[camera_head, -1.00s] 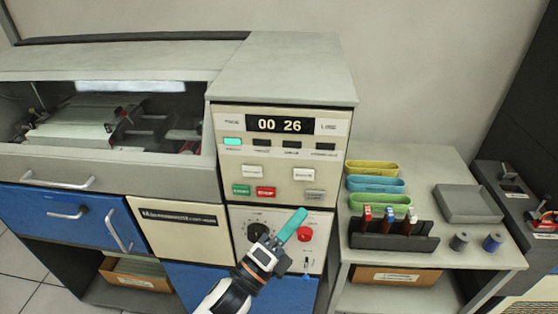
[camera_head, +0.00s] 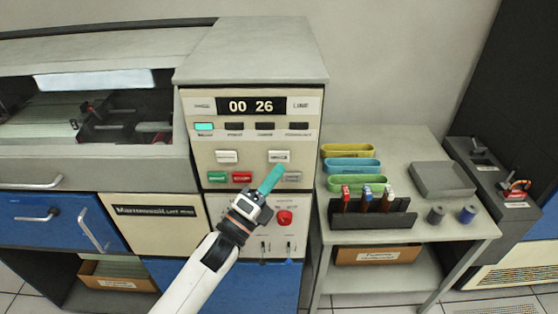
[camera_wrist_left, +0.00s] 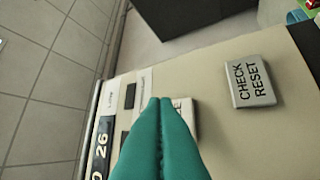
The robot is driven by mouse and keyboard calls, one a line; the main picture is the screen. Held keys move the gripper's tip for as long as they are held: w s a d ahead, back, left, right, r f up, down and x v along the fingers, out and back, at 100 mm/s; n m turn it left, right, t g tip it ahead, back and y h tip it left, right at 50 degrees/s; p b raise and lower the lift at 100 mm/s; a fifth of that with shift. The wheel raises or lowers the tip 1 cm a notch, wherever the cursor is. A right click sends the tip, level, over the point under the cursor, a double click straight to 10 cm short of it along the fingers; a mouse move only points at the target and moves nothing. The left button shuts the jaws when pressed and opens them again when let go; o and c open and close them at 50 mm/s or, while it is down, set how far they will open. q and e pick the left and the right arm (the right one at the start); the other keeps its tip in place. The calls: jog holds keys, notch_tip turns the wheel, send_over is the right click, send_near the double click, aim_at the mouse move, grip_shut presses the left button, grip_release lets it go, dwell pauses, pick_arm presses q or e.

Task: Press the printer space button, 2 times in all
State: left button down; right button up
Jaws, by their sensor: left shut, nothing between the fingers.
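The printer's control panel (camera_head: 255,140) has a display (camera_head: 265,105) reading 00 26. A white button (camera_head: 279,157) sits at the upper right of its button group; its label is too small to read surely. My left gripper (camera_head: 275,169), with teal fingers, is shut and empty, its tips just below that button. In the left wrist view, the fingertips (camera_wrist_left: 160,102) cover most of a white button (camera_wrist_left: 187,113) with a label ending in E. I cannot tell whether they touch it. The grey CHECK RESET button (camera_wrist_left: 250,83) lies beside it, uncovered. My right gripper is out of view.
Another white button (camera_head: 227,157), a green button (camera_head: 217,177) and a red button (camera_head: 242,177) are nearby. A red knob (camera_head: 285,217) is below. A side table (camera_head: 395,150) at right holds coloured trays and a black stamp rack (camera_head: 370,216).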

pick_arm(q)
jog(key=shift+w, duration=0.55)
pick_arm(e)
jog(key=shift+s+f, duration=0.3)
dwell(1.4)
pick_arm(q)
jog(key=shift+w+b, duration=0.35)
jog(key=shift+w, duration=0.1)
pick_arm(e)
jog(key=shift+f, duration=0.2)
pick_arm(q)
jog(key=shift+w, duration=0.4)
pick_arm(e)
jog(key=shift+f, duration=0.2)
pick_arm(q)
jog(key=shift+s, duration=0.1)
dwell(0.3)
jog(key=shift+s, duration=0.75)
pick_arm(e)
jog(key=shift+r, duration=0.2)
